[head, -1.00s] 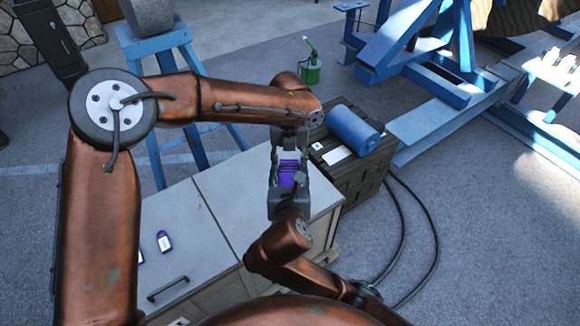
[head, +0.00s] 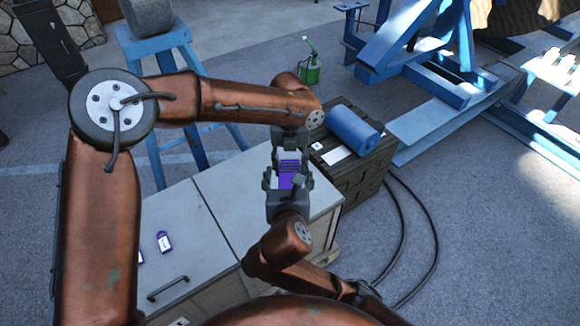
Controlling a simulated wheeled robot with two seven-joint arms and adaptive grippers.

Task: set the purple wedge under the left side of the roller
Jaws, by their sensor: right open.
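The purple wedge (head: 289,167) is between my two grippers, over the back right of the grey cabinet top. My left gripper (head: 289,153) comes down from the far side and appears shut on the wedge's far end; its fingertips are partly hidden. My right gripper (head: 288,181) comes from the near side. Its fingers are spread open to either side of the wedge's near end. The roller, a blue cylinder (head: 353,129), lies on a dark wooden crate (head: 362,182) right of the grippers.
A white card (head: 336,155) lies on the crate left of the roller. Small purple tagged items (head: 163,241) lie on the cabinet top (head: 200,232). A blue stand (head: 180,38) is behind my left arm. Black cable (head: 433,225) loops on the floor at right.

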